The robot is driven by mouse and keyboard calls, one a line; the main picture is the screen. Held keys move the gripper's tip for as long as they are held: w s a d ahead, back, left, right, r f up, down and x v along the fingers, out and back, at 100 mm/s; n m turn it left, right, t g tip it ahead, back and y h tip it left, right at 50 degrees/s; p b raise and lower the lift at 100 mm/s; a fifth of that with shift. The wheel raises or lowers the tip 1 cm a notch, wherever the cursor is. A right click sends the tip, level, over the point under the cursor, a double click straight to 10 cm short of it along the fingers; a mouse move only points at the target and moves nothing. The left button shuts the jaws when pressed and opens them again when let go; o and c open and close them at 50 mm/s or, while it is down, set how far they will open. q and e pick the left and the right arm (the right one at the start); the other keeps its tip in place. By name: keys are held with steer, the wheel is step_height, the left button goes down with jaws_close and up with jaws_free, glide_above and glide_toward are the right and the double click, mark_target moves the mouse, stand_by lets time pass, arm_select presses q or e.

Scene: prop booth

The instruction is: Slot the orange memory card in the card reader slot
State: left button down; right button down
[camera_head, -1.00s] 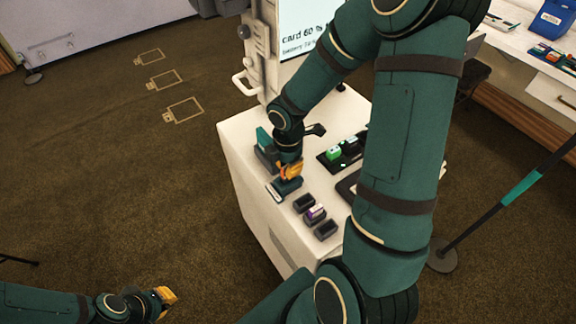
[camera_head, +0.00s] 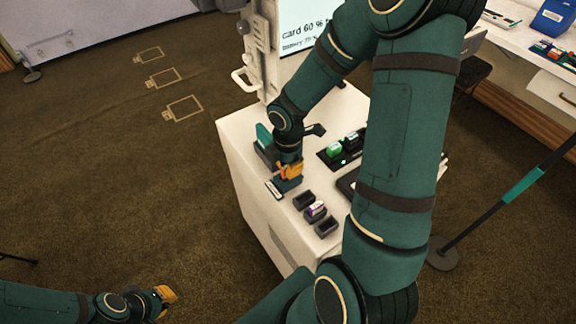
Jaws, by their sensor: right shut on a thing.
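My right gripper (camera_head: 290,174) points down over the left part of the white cabinet top. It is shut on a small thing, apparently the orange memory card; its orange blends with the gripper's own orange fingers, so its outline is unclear. Just under the fingers is a small dark blue device (camera_head: 288,185) with a pale front edge, which looks like the card reader. Its slot is hidden, and I cannot tell whether the card touches it. My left gripper (camera_head: 166,294) is low at the left, over the floor, away from the cabinet; its finger gap is too small to judge.
Small dark holders stand right of the device; one (camera_head: 316,211) holds a purple-and-white item. A teal piece in a dark block (camera_head: 264,137) stands behind the gripper. A black tray (camera_head: 333,160) holds a green item. A screen (camera_head: 300,25) rises behind. My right arm covers the cabinet's right side.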

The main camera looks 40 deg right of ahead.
steer(key=shift+f, duration=0.15)
steer(key=shift+f+b, duration=0.45)
steer(key=shift+f, duration=0.05)
steer(key=c, duration=1.1)
jaws_free()
steer(key=shift+o, duration=0.2)
step_height(320, 180, up, 5)
steer(key=p, duration=0.5)
steer(key=shift+r+p, duration=0.95)
steer(key=shift+r, duration=0.15)
